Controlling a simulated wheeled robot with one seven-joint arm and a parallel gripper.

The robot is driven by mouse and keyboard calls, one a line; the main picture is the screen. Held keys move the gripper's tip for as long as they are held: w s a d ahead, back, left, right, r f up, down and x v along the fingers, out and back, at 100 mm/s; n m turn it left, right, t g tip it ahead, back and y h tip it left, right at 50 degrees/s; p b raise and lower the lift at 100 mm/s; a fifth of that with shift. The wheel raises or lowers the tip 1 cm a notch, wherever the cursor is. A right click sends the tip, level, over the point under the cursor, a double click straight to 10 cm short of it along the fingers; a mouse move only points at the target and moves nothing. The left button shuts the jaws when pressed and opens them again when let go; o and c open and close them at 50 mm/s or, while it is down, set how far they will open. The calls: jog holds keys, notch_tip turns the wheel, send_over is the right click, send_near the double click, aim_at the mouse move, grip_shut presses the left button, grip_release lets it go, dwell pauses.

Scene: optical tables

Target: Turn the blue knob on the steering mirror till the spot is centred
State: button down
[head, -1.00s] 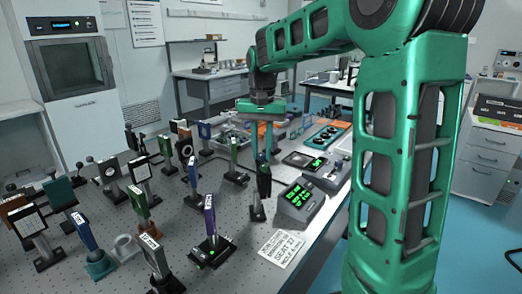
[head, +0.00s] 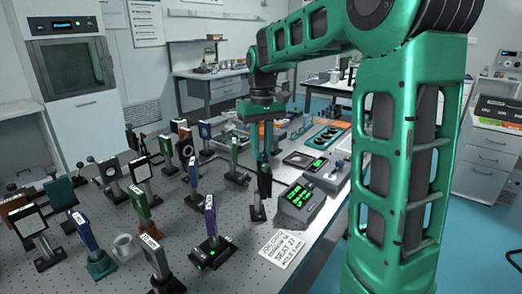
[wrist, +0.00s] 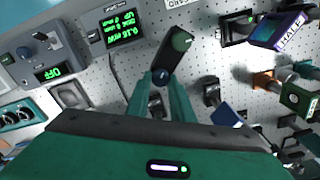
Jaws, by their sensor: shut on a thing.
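The steering mirror is a dark upright mount (head: 264,183) on a post near the table's right side. In the wrist view its black body (wrist: 176,52) tilts up to the right, with a green round patch near its top. The blue knob (wrist: 161,77) sits at its near end, between my fingertips. My gripper (head: 262,155) points down onto the mount from above, and in the wrist view its green fingers (wrist: 161,84) are closed on the knob. The fingers hide the knob in the head view. I cannot make out the spot in either view.
A readout box (head: 296,203) with green digits stands just right of the mount; it shows in the wrist view (wrist: 118,30). A purple-framed optic (head: 210,216) stands to the front left. Several other mounts crowd the left. A printed card (head: 282,248) lies in front.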

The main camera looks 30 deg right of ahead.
aim_at(261, 153)
jog(key=shift+w+a+r, duration=0.1)
dwell(0.3)
jog(key=c, duration=1.6)
grip_release()
jog(key=shift+o, duration=0.2)
notch_tip(261, 153, up, 11)
jog(key=shift+f, duration=0.2)
jog(key=s+d+f+m, duration=0.1)
jog(key=s+f+m, duration=0.1)
jog(key=s+f, duration=0.4)
jog(key=s+d+f+m, duration=0.1)
jog(key=s+f, duration=0.6)
jog(key=s, duration=0.8)
jog(key=s+d+f+m, duration=0.1)
jog(key=s+f+m, duration=0.1)
jog(key=s+f, duration=0.5)
jog(key=s, duration=0.3)
jog(key=shift+s+d+m, duration=0.2)
jog(key=shift+m, duration=0.2)
